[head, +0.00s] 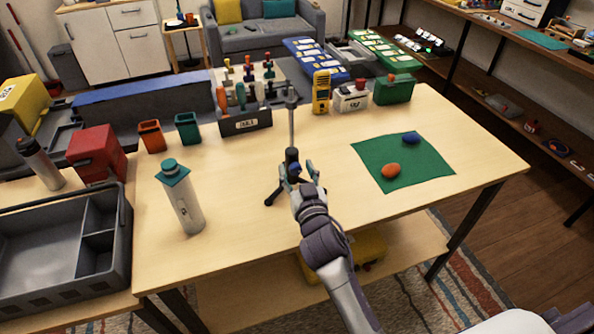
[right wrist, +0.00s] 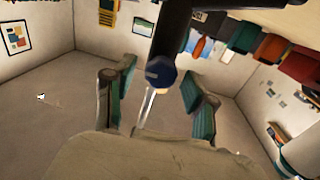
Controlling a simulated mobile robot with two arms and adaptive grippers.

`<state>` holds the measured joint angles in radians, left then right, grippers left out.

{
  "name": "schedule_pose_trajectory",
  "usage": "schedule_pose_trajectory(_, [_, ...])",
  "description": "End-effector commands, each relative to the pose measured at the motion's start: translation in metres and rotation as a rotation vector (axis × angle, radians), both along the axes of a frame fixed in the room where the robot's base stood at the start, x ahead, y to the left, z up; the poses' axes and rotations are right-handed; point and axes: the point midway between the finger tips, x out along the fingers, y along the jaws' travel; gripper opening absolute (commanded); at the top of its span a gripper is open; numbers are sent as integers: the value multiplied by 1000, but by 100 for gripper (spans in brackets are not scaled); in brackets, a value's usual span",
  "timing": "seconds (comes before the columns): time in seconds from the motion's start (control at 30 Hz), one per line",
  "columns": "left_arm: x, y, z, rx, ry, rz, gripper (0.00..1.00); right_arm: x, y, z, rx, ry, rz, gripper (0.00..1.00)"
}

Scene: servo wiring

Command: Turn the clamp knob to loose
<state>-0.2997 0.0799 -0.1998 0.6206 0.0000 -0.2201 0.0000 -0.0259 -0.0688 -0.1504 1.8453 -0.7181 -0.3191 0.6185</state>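The clamp knob (head: 295,168) is a small dark blue knob on a black tripod stand (head: 291,125) that stands upright on the wooden table. In the right wrist view the knob (right wrist: 160,73) shows its blue face with a pale mark, in front of the dark post. My right gripper (head: 297,170) has its fingers on either side of the knob. In the right wrist view the gripper (right wrist: 157,71) is open, with visible gaps between both fingers and the knob. My left gripper is in neither view.
A white bottle with a teal cap (head: 182,200) stands left of the tripod. A green mat (head: 425,170) with an orange and a blue item lies to the right. A tool holder (head: 245,122) and a yellow meter (head: 321,92) stand behind. The table's front is clear.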

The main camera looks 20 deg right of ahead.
Motion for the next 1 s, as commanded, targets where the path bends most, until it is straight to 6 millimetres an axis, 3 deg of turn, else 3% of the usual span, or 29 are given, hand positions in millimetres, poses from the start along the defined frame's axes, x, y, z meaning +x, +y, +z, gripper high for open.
schedule_pose_trajectory(0.03, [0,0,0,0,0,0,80,0,0,0,0,0,0,45])
schedule_pose_trajectory(0.3, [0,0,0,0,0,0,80,0,0,0,0,0,0,0])
schedule_pose_trajectory(0.67, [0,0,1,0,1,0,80,0,0,0,-50,3,0,0])
schedule_pose_trajectory(1.0, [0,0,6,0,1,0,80,0,2,0,-288,17,0,0])
